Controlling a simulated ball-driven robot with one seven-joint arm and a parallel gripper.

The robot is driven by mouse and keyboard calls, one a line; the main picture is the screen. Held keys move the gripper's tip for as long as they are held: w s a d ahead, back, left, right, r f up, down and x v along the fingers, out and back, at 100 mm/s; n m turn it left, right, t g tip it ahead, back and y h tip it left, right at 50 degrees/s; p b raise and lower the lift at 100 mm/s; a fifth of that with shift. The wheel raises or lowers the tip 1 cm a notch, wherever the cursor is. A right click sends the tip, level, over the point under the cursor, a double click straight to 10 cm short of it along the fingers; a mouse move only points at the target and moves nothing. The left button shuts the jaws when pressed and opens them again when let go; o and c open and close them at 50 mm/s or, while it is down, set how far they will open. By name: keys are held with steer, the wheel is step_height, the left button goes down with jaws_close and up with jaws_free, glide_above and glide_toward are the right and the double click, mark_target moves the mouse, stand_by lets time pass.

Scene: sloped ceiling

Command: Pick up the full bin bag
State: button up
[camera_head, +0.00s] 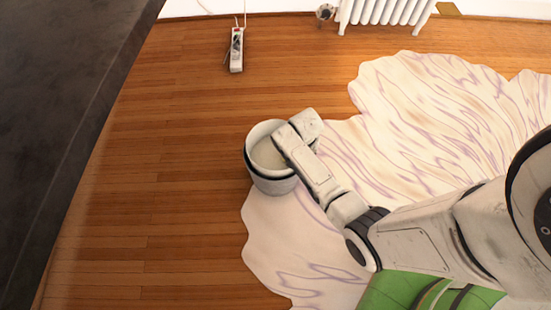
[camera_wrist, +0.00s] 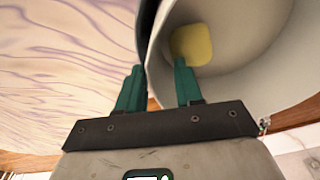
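A white round bin (camera_head: 270,183) with a dark band below its rim stands on the floor at the edge of a pale patterned rug. No separate filled bag shows; the dark band may be a liner, but I cannot tell. My gripper (camera_head: 303,126) is over the bin's right rim in the head view, its fingers hidden there. In the wrist view my gripper (camera_wrist: 158,68) has two teal fingers apart, one on either side of the bin's rim. The bin's pale inside (camera_wrist: 240,70) fills the right, with a yellow patch (camera_wrist: 191,45) inside it.
The pale rug (camera_head: 430,110) with purple lines lies right of the bin. A power strip (camera_head: 237,50) and a white radiator (camera_head: 385,11) are at the back. A dark surface (camera_head: 60,90) runs along the left. A green object (camera_head: 405,290) is at the bottom. Wooden floor left of the bin is clear.

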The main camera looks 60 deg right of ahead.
steer(key=shift+f, duration=0.25)
jaws_close()
stand_by(1.3)
